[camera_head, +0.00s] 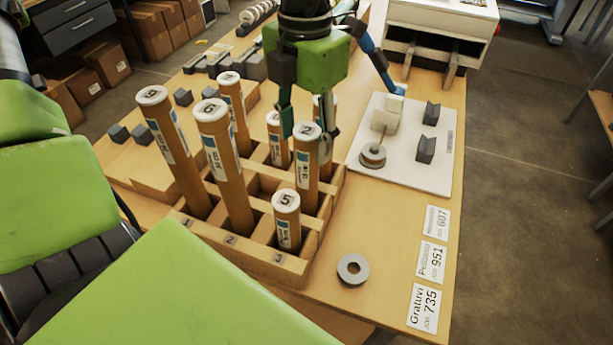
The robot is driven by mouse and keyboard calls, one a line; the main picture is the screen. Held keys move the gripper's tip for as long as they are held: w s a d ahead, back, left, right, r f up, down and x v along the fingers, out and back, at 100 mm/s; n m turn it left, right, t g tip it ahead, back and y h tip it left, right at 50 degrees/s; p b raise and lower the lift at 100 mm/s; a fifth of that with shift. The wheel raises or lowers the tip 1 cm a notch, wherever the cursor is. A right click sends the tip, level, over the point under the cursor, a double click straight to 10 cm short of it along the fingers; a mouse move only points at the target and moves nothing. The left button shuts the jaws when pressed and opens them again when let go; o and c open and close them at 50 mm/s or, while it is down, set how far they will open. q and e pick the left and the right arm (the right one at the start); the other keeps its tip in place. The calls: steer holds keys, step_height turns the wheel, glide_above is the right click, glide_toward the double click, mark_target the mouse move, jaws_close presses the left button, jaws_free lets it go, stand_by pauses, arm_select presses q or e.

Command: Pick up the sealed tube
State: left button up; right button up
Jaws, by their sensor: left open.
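Several brown cardboard tubes with white numbered caps stand in a wooden rack (235,258). A tube capped 2 (308,170) and a short tube capped 5 (287,228) stand at its right side. Taller tubes, one capped 9 (172,150), stand to the left and lean in the picture. My left gripper (308,140) points down over the right part of the rack, open, its fingers on either side of the upper end of tube 2. I cannot tell whether they touch it. A tube behind (324,108) is partly hidden. I cannot tell which tube is sealed. My right gripper is out of view.
A white board (400,172) at the right bears dark notched blocks (425,150), a ring-shaped piece (372,156) and a pale block. A grey ring (353,269) and labelled cards (432,257) lie on the table's right front. Small grey blocks (119,134) lie left.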

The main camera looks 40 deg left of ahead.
mark_target(306, 154)
arm_select(q)
steer(key=shift+w+f, duration=0.1)
steer(key=shift+f, duration=0.45)
steer(key=shift+f+p, duration=0.3)
steer(key=shift+p, duration=0.1)
steer(key=f, duration=0.1)
steer(key=f+p, duration=0.1)
steer(key=f, duration=0.1)
steer(key=shift+w+a+f, duration=0.15)
steer(key=shift+w, duration=0.1)
steer(key=shift+f, duration=0.55)
jaws_close()
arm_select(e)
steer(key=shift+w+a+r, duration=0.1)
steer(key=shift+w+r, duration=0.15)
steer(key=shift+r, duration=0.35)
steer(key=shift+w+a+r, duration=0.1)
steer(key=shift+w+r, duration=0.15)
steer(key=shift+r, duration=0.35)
